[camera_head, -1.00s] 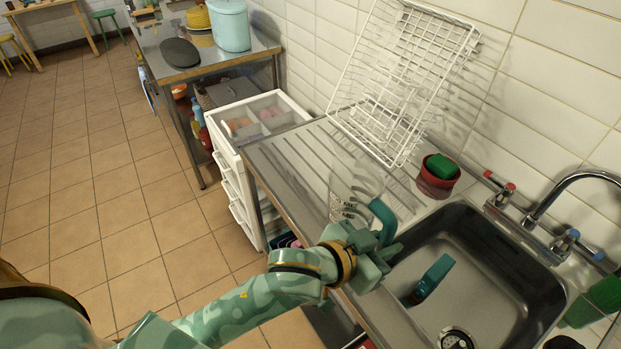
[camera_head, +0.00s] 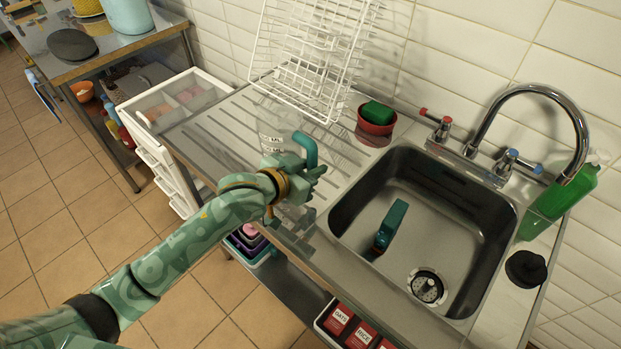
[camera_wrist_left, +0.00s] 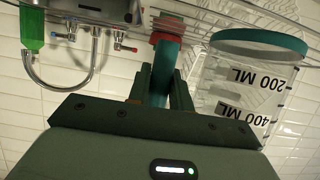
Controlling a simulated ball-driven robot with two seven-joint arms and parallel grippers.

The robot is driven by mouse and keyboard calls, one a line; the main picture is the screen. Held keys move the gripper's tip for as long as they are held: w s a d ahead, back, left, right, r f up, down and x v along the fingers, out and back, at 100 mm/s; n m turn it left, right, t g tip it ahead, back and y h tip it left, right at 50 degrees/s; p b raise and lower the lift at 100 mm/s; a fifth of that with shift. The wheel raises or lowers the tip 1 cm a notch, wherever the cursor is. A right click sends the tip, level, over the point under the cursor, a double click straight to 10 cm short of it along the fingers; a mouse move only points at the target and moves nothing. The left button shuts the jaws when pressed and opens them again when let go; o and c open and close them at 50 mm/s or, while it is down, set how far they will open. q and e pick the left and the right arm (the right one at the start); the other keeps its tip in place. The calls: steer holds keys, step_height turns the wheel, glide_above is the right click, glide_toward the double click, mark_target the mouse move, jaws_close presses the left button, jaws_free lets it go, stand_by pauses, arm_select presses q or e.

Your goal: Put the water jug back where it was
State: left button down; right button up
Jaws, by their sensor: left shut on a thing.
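The water jug (camera_head: 278,130) is clear, with dark markings and a teal handle (camera_head: 308,150). It is over the ribbed drainboard, in front of the wire rack; I cannot tell whether its base touches the metal. My left gripper (camera_head: 306,174) is shut on the handle, on the side of the jug nearer the sink. In the left wrist view, which is upside down, the fingers close around the teal handle (camera_wrist_left: 163,72), and the clear jug (camera_wrist_left: 235,95) with a teal ring shows on the right. My right gripper is not in view.
The white wire rack (camera_head: 310,60) leans by the tiled wall behind the jug. A red pot with a green sponge (camera_head: 376,125) stands right of it. The sink (camera_head: 440,225) holds a teal object (camera_head: 390,228). The ribbed drainboard (camera_head: 205,140) is clear to the left.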

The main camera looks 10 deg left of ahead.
arm_select(q)
steer(key=f, duration=0.1)
steer(key=f+b, duration=0.1)
steer(key=f, duration=0.2)
steer(key=shift+w+a+b, duration=0.15)
steer(key=shift+w+b, duration=0.2)
steer(key=shift+b, duration=0.05)
steer(key=shift+r, duration=0.1)
steer(key=c, duration=1.3)
jaws_free()
steer(key=shift+o, duration=0.2)
